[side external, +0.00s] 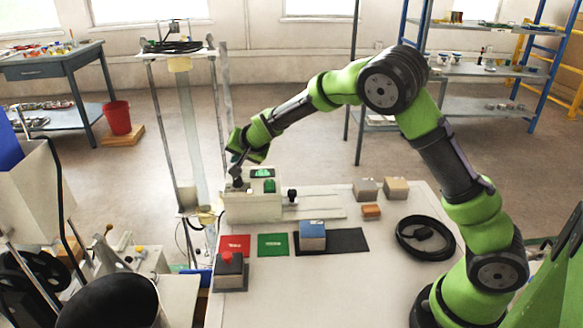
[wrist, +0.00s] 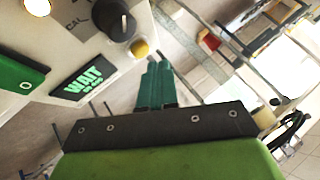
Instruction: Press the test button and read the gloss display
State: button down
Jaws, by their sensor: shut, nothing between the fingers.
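The pale gloss tester (side external: 252,207) stands at the table's far left corner. Its display (wrist: 83,81) is lit and shows green letters, "WAIT", with a smaller line I cannot read; it also shows in the side view (side external: 263,173). A yellow button (wrist: 140,48) sits beside a black knob (wrist: 114,20) marked "CAL". I cannot tell whether this is the test button. My gripper (wrist: 158,66) is shut and empty, its teal fingertips just below the yellow button in the wrist picture. Contact cannot be told. In the side view my gripper (side external: 237,184) is over the tester's left end.
A green block (wrist: 18,75) lies on the tester near a lit round lamp (wrist: 37,6). In front are a red card (side external: 234,245), a green card (side external: 272,245), a blue-topped block (side external: 312,235) and a red-knobbed box (side external: 230,272). A coiled cable (side external: 425,238) lies right. The front table is clear.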

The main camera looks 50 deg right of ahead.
jog(key=shift+r, duration=2.5)
jog(key=shift+n+g, duration=0.7)
jog(key=s+f, duration=0.2)
jog(key=s, duration=0.1)
jog(key=shift+s+a+f, duration=0.2)
jog(key=shift+a+f, duration=0.05)
jog(key=shift+f, duration=0.15)
jog(key=s, duration=0.3)
jog(key=shift+s+a+r+n+g+y, duration=0.2)
jog(key=shift+n+g+y, duration=0.1)
jog(key=shift+g, duration=0.1)
jog(key=s+a+r+n+y, duration=0.1)
jog(key=s+r, duration=0.2)
jog(key=s, duration=0.7)
jog(key=s+r+n+y, duration=0.1)
jog(key=s+r+n, duration=0.1)
jog(key=s, duration=0.8)
jog(key=s+a+r+n, duration=0.1)
jog(key=s+r, duration=0.3)
jog(key=s, duration=0.6)
jog(key=shift+a+r+n+y, duration=0.15)
jog(key=shift+a+n+y, duration=0.2)
jog(key=shift+n+y, duration=0.05)
